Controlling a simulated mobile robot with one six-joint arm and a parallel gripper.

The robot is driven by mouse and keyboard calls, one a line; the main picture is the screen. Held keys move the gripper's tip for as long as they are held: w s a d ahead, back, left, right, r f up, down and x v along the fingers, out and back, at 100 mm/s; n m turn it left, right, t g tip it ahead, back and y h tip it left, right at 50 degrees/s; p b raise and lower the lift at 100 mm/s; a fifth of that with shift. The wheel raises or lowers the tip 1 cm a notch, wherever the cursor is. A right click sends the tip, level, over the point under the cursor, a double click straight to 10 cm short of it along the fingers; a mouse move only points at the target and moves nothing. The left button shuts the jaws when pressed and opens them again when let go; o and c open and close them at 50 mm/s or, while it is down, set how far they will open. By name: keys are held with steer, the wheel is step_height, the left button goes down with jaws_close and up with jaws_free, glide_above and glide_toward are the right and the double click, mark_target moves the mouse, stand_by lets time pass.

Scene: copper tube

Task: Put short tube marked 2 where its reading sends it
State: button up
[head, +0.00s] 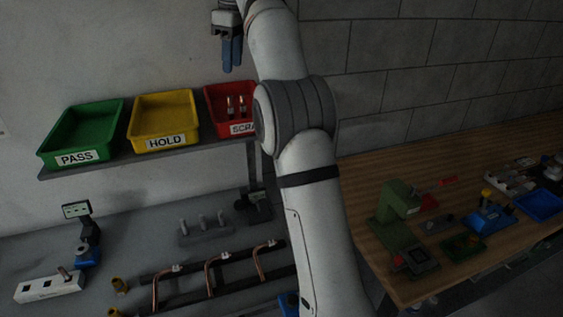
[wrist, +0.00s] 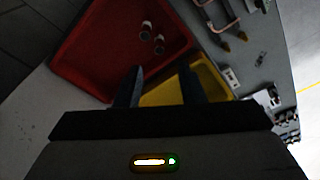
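Two short copper tubes stand in the red SCRAP bin (head: 213,108), a left tube (head: 230,106) and a right tube (head: 242,105). They also show in the wrist view, one upper tube (wrist: 147,27) and one lower tube (wrist: 159,46). Any mark 2 on them is too small to read. The green PASS bin (head: 60,150) and yellow HOLD bin (head: 148,126) look empty. My gripper (head: 231,69) is raised above the red bin, its fingers pointing down. In the wrist view my gripper (wrist: 161,76) has its fingers apart with nothing between them.
Below the shelf are a gauge with a small display (head: 76,210), unreadable here, a white block (head: 45,288), a grey peg stand (head: 205,236) and a rack of bent copper tubes (head: 212,272). A wooden bench (head: 400,160) at right holds a green press (head: 396,215).

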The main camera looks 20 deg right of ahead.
steer(key=s+f+m+t, duration=0.1)
steer(key=s+f+m, duration=0.15)
steer(key=s, duration=0.55)
steer(key=s+f+m+t, duration=0.1)
steer(key=s+m, duration=0.2)
steer(key=s, duration=0.5)
steer(key=s+d+f+m+t+h, duration=0.1)
steer(key=s+f+m, duration=0.4)
steer(key=s+f, duration=1.3)
steer(key=shift+s+d+f+t, duration=0.3)
steer(key=shift+s+f+t, duration=0.1)
steer(key=shift+s, duration=0.1)
step_height(320, 180, down, 11)
steer(key=g+b, duration=0.1)
steer(key=b, duration=0.8)
steer(key=shift+w, duration=0.25)
